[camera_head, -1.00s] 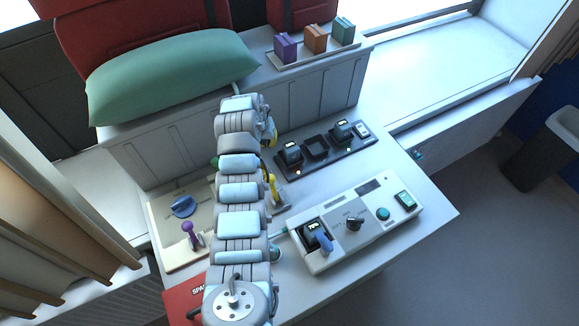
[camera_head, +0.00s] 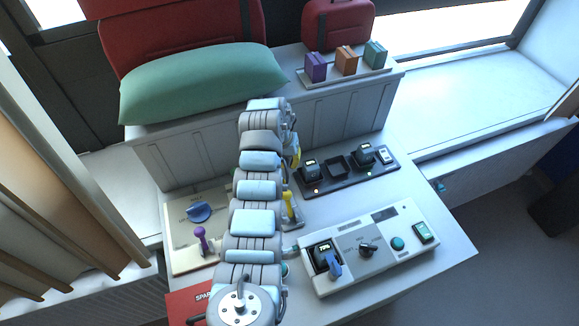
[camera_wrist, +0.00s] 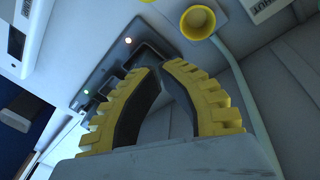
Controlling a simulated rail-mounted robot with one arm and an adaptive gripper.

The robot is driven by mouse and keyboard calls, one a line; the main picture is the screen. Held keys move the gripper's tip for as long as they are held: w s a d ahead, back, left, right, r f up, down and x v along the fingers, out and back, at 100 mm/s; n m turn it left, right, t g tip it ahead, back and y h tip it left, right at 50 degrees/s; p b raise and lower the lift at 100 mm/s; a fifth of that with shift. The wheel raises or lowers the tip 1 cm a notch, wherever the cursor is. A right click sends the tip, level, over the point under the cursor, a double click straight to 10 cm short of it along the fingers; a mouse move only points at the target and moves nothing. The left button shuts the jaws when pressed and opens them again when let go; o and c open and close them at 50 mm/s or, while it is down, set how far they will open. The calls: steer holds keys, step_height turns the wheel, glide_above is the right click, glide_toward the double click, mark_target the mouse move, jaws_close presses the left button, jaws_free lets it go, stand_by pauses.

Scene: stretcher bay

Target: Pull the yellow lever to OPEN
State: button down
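The yellow lever (camera_head: 289,205) stands just right of my arm in the head view, and my arm hides part of its base. In the wrist view a round, cup-like yellow end (camera_wrist: 199,22), which looks like part of the lever, is at the top. A label ending in "HUT" (camera_wrist: 270,8) is to its right. My gripper (camera_wrist: 162,69) has yellow ribbed fingers with dark pads. Its tips come together, with nothing seen held between them, and they are apart from the yellow end. In the head view the gripper is mostly hidden behind my arm.
A dark rack with modules (camera_head: 347,177) lies right of my gripper. A white control box (camera_head: 366,250) is in front of it. A tan panel with a blue knob (camera_head: 199,212) and a purple lever (camera_head: 201,238) is left of my arm. A green pillow (camera_head: 200,85) lies behind.

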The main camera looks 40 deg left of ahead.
mark_target(288, 203)
step_height(288, 203, down, 8)
steer(key=w, duration=0.1)
steer(key=shift+w+d+f+b, duration=0.15)
steer(key=shift+d+f+b, duration=0.1)
steer(key=shift+d+b, duration=0.15)
stand_by(0.5)
steer(key=shift+r+p, duration=0.2)
steer(key=shift+p, duration=0.45)
steer(key=shift+s+d, duration=0.1)
steer(key=shift+s, duration=0.1)
steer(key=shift+s+d+r+p, duration=0.3)
steer(key=shift+s+p, duration=0.25)
steer(key=shift+p, duration=0.7)
steer(key=shift+s+d+f, duration=0.15)
steer(key=shift+s+f, duration=0.05)
steer(key=shift+s+d+r+p, duration=0.2)
steer(key=shift+s+d+p, duration=0.15)
steer(key=shift+s+p, duration=0.25)
steer(key=shift+s, duration=0.1)
